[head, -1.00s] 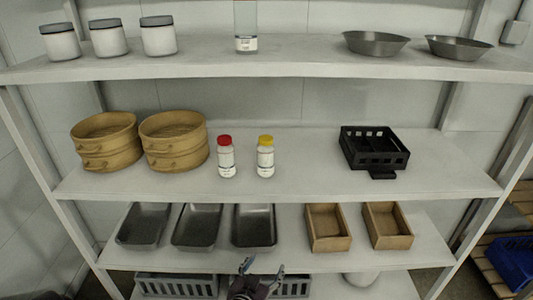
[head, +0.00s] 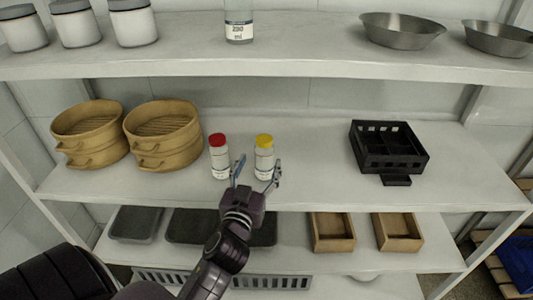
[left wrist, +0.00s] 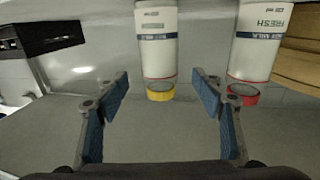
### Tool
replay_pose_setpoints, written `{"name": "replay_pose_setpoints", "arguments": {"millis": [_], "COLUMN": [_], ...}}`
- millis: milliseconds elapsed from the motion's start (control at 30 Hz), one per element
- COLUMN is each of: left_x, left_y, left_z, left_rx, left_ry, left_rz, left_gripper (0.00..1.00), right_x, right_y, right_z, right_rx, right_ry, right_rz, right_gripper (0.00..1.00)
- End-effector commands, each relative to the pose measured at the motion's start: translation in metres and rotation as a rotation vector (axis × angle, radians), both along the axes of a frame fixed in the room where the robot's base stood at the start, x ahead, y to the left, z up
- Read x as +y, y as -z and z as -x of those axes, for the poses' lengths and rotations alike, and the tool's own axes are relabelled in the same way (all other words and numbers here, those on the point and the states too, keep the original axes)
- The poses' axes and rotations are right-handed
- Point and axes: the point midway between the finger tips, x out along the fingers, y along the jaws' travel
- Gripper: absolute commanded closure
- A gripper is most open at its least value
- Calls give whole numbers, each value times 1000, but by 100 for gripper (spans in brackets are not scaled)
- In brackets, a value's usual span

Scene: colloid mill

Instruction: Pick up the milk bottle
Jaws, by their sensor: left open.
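Two white bottles stand upright on the middle shelf: a yellow-capped milk bottle (head: 264,158) and, to its left, a red-capped milk bottle (head: 219,158). In the left wrist view the yellow-capped bottle (left wrist: 157,40) appears upside down, lined up between my fingertips, and the red-capped one (left wrist: 257,45) is to its right. Both labels there read "MILK". My left gripper (head: 257,168) is open and empty in front of the yellow-capped bottle; its open fingers also show in the left wrist view (left wrist: 161,80). Whether a finger touches a bottle I cannot tell. My right gripper is out of view.
Two bamboo steamers (head: 165,140) stand left of the bottles. A black crate (head: 400,160) is to the right, with free shelf between. Below are dark trays (head: 137,224) and wooden boxes (head: 332,232).

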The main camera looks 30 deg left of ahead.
Motion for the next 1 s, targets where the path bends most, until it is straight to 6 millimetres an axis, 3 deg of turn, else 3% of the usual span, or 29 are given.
{"name": "replay_pose_setpoints", "arguments": {"millis": [200, 300, 533, 667, 833, 1000], "left_x": [8, 12, 21, 22, 22, 22], "left_y": [-5, -9, -7, -5, -5, -5], "left_z": [-22, -35, -60, -63, -63, -62], "left_rx": [0, 0, 0, 1, 1, 1], "left_ry": [0, 0, 1, 1, 1, 1], "left_rz": [-1, -3, 0, 0, 0, 0], "left_gripper": [39, 39, 39, 39, 39, 57], "right_x": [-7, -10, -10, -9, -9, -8], "right_y": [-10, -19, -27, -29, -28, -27], "right_z": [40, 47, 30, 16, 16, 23], "right_rx": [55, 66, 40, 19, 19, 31], "right_ry": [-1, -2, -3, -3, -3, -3], "right_rz": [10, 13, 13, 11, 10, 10], "right_gripper": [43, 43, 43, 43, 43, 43]}}
